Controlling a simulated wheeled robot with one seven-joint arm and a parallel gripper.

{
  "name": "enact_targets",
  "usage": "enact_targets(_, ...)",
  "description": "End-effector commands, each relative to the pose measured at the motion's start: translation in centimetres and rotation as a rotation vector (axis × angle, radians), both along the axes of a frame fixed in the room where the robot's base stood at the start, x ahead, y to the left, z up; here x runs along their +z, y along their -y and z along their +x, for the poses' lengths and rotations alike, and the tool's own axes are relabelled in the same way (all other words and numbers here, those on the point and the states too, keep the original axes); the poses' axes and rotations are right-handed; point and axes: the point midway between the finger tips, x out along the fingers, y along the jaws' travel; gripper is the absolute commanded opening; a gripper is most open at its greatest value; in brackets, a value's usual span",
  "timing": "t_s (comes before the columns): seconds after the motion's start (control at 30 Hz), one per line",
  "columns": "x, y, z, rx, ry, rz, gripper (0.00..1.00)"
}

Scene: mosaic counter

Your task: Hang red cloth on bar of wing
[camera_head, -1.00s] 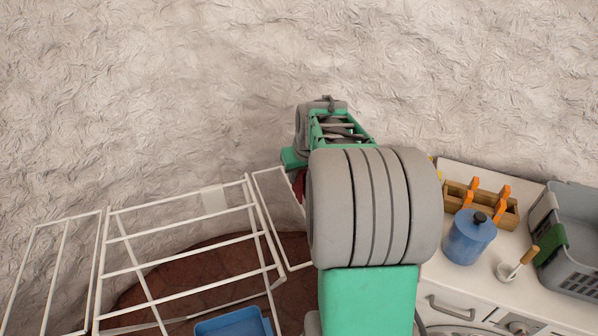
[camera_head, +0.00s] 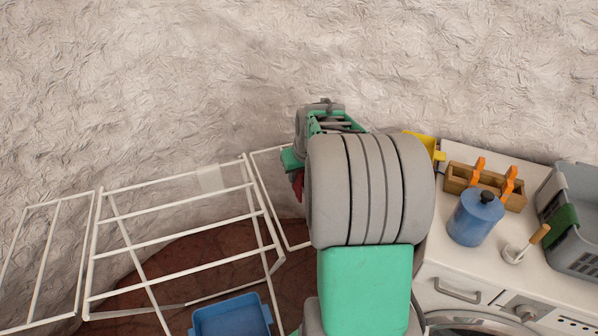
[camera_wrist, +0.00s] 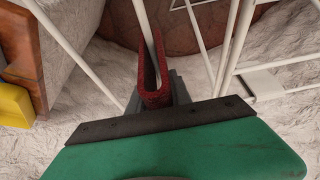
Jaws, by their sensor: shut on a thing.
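The red cloth (camera_wrist: 150,85) is folded into a narrow U in the wrist view. My gripper (camera_wrist: 155,97) is shut on it. A white bar (camera_wrist: 144,30) runs down to the cloth and overlaps its fold; I cannot tell whether they touch. In the head view, a small part of the cloth (camera_head: 298,184) shows below my gripper at the rack's right wing (camera_head: 270,149). My arm hides the rest of the cloth and part of that wing.
The white drying rack (camera_head: 180,239) stands at left over a reddish floor, with a blue tub (camera_head: 232,318) below. At right, a white counter (camera_head: 455,265) holds a blue pot (camera_head: 474,220), a wooden box (camera_head: 458,178) and a grey basket (camera_head: 575,240). A rough pale wall is behind.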

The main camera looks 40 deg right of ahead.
Motion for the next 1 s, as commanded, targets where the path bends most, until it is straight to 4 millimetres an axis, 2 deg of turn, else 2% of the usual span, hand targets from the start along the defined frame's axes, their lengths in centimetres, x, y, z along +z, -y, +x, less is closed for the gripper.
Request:
enact_targets(0.03, -0.8, 0.0, 0.0, 0.000, -0.001, 0.000, 0.00)
enact_targets(0.7, -6.1, 0.0, 0.0, 0.000, -0.001, 0.000, 0.00)
enact_targets(1.0, -7.1, 0.0, 0.0, 0.000, 0.000, 0.000, 0.00)
